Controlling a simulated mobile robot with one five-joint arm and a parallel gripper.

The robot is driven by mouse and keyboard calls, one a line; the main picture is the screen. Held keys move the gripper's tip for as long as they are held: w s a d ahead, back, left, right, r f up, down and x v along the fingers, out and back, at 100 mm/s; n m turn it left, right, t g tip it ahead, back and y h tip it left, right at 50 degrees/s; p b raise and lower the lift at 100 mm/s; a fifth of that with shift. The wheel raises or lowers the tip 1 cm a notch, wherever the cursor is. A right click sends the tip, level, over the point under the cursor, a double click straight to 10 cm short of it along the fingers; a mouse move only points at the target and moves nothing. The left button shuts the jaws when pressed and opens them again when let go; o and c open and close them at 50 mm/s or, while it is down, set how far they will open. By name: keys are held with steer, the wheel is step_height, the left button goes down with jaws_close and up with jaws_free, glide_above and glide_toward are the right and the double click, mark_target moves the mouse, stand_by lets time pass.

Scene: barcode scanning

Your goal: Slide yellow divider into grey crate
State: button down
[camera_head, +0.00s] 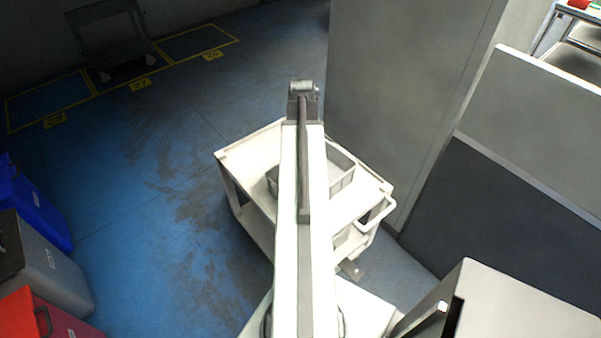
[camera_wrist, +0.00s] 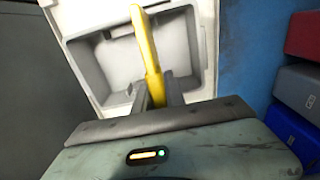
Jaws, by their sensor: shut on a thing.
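The yellow divider (camera_wrist: 147,48) stands up between the fingers of my gripper (camera_wrist: 156,90) in the wrist view. My gripper is shut on it. The grey crate (camera_wrist: 82,68) lies beyond and beneath the divider, with its open inside facing the camera. The divider overlaps the crate's opening and far rim in this view; I cannot tell whether it is above the crate or partly in it. In the head view the grey crate (camera_head: 343,180) is on a cart, and my arm hides its middle. The divider and the fingers do not show there.
The white cart (camera_head: 243,158) has a handle (camera_head: 375,216) at its right. A grey partition (camera_head: 400,100) stands close behind and right of it. Blue (camera_head: 35,210), grey (camera_head: 50,265) and red (camera_head: 45,315) bins stand at the left. The blue floor left of the cart is clear.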

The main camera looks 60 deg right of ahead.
step_height(320, 180, down, 11)
steer(key=b, duration=0.8)
steer(key=shift+f+b, duration=0.2)
steer(key=shift+b, duration=0.15)
steer(key=shift+s+f, duration=0.1)
steer(key=shift+f, duration=0.15)
stand_by(0.4)
steer(key=shift+f+b, duration=3.3)
steer(key=shift+b, duration=0.2)
steer(key=shift+r, duration=0.1)
steer(key=c, duration=1.3)
jaws_free()
